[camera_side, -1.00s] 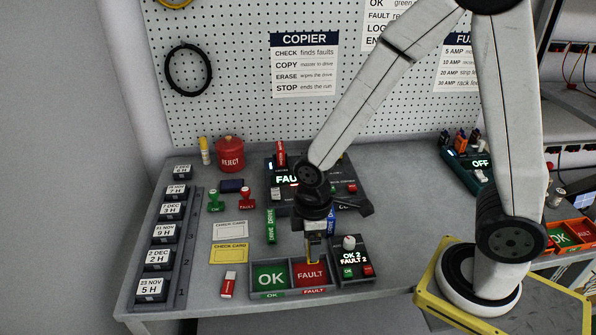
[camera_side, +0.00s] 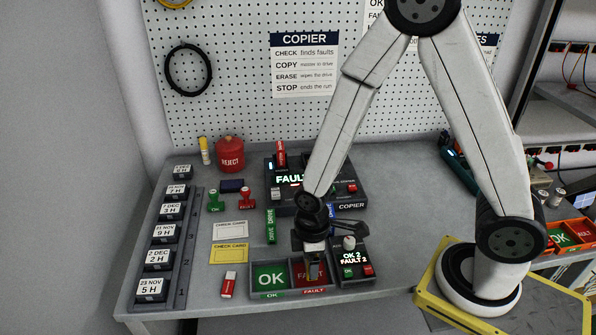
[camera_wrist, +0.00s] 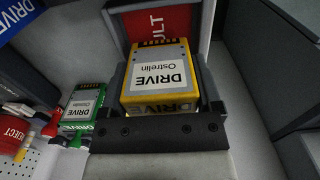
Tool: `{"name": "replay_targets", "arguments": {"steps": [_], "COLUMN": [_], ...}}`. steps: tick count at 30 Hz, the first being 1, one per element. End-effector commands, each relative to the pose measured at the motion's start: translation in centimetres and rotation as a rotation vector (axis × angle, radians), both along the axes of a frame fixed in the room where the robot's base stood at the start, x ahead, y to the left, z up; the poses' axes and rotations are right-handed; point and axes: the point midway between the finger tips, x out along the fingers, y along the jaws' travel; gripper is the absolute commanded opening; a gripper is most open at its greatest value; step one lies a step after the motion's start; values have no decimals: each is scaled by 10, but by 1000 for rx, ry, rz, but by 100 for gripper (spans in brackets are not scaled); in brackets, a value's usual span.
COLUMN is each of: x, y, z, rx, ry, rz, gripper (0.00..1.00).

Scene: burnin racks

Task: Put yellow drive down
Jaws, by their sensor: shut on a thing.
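The yellow drive (camera_wrist: 158,75), labelled "DRIVE Ostrelin", is between the jaws of my gripper (camera_wrist: 160,105) in the wrist view. My gripper is shut on it. In the side view my gripper (camera_side: 314,272) is low over the red FAULT compartment (camera_side: 299,271) of the two-part tray (camera_side: 290,293); the drive is mostly hidden there by the gripper. In the wrist view the red FAULT floor (camera_wrist: 172,22) shows beyond the drive's contacts. I cannot tell whether the drive touches the tray floor. The green OK compartment (camera_side: 270,276) is empty.
The counter box (camera_side: 351,263) reading "OK 2 FAULT 2" stands close to the right of the tray. A green drive (camera_side: 270,227) stands behind the tray, also visible in the wrist view (camera_wrist: 84,104). The copier (camera_side: 345,191) showing FAULT is behind. A red drive (camera_side: 229,284) lies left.

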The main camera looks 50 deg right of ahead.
Motion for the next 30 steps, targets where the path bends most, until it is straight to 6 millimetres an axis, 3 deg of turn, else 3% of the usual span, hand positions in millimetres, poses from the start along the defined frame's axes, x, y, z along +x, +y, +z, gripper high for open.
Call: {"name": "replay_targets", "arguments": {"steps": [6,20,21,22,30], "x": [0,0,0,0,0], "y": [0,0,0,0,0], "z": [-13,-17,-17,-17,-17], "rx": [0,0,0,0,0], "ry": [0,0,0,0,0], "rz": [0,0,0,0,0], "gripper": [8,8,91,100,100]}}
